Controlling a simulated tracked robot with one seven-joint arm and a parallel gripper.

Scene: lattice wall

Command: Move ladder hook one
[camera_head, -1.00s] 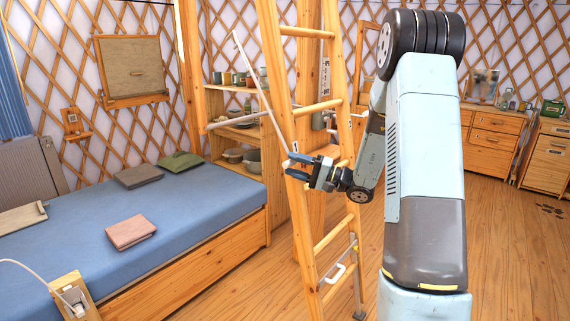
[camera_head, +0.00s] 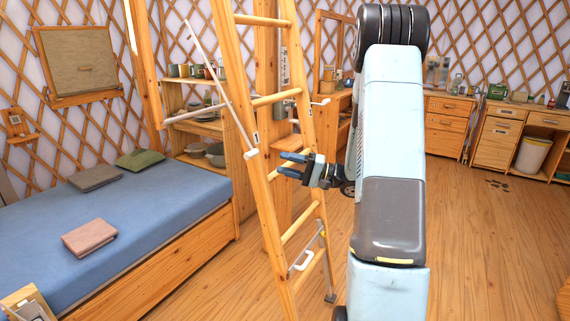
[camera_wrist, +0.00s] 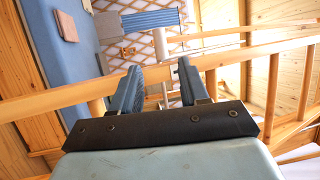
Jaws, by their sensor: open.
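A wooden ladder (camera_head: 262,195) stands upright, slightly leaning, in the middle of the head view. White hook-like parts are on it: one low between the rails (camera_head: 303,260), one at the right rail (camera_head: 320,102), and a white end on the left rail (camera_head: 250,154) where a thin slanting white rod (camera_head: 215,82) meets it. I cannot tell which is ladder hook one. My gripper (camera_head: 281,164) is open and empty, its blue fingers pointing left in front of the ladder, near the left rail. In the wrist view my gripper (camera_wrist: 157,78) shows spread fingers with a wooden rail (camera_wrist: 230,62) beyond them.
A bed (camera_head: 135,215) with a blue cover fills the left, bearing a pinkish book (camera_head: 90,237) and a green cushion (camera_head: 140,159). A shelf (camera_head: 205,130) with cups and bowls stands behind the ladder. Drawers (camera_head: 447,125) line the back right.

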